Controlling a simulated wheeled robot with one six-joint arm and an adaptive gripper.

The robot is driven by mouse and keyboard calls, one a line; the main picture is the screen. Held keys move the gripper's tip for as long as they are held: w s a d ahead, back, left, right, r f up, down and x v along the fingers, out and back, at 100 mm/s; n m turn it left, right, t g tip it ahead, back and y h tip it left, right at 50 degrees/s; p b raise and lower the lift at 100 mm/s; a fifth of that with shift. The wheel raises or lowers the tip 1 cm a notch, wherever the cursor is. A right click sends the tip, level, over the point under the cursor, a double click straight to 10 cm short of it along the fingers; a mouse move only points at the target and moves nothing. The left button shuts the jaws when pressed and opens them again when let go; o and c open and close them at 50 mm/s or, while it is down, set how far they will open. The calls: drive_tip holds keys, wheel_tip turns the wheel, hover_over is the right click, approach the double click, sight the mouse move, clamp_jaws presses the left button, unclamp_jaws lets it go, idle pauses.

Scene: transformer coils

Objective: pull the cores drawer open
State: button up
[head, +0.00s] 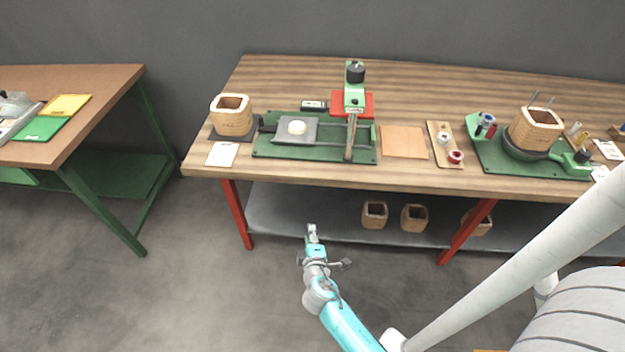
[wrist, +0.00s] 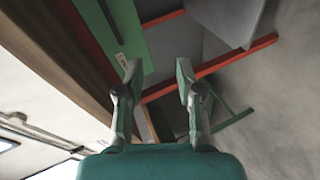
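In the wrist view, a green drawer front (wrist: 135,35) with a small white label and a long dark handle bar (wrist: 108,20) sits under the wooden bench top. The label is too small to read, so I cannot tell whether it is the cores drawer. My gripper (wrist: 158,70) is open, with nothing between its two fingers. The fingertips appear just short of the drawer front, and I see no grip on the handle. In the head view my gripper (head: 312,230) is in front of the bench, below its top edge. The drawer front is hidden there.
The wooden bench (head: 400,176) has red legs (head: 238,215) and a grey lower shelf (head: 320,222) with several wooden cores. Coil-winding fixtures stand on top. A green-legged table (head: 105,85) stands at the left. The floor (head: 190,290) before the bench is clear.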

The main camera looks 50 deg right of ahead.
drive_tip(key=w+d+h, duration=0.1)
drive_tip(key=w+d, duration=0.3)
drive_tip(key=d, duration=0.1)
drive_tip(key=w+d+r+h, duration=0.1)
drive_tip(key=w+d, duration=0.4)
drive_tip(key=w+d+r+g+h, duration=0.1)
drive_tip(key=w+d, duration=0.4)
drive_tip(key=shift+d+r, duration=0.15)
drive_tip(key=shift+d, duration=0.15)
clamp_jaws()
